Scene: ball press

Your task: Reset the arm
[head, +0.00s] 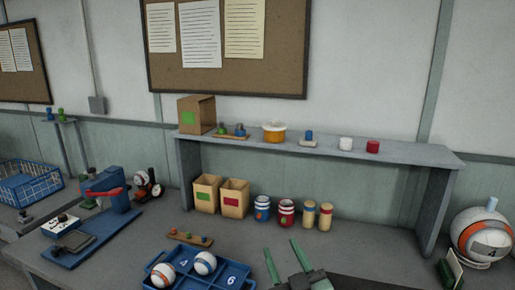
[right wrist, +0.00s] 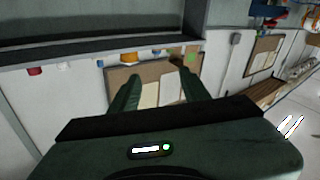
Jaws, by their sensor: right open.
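My right gripper (head: 281,246) is at the bottom middle of the head view, its two green fingers pointing up and apart with nothing between them. In the right wrist view the same gripper (right wrist: 162,77) is open and empty, with the wall boards beyond it. A blue press (head: 112,197) with a red lever stands on the table at the left, apart from my gripper. My left gripper is not in view.
Jars (head: 262,209) and two boxes (head: 235,198) stand under a grey shelf (head: 405,153). A large ball (head: 483,236) sits at right. Bare table lies right of the jars.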

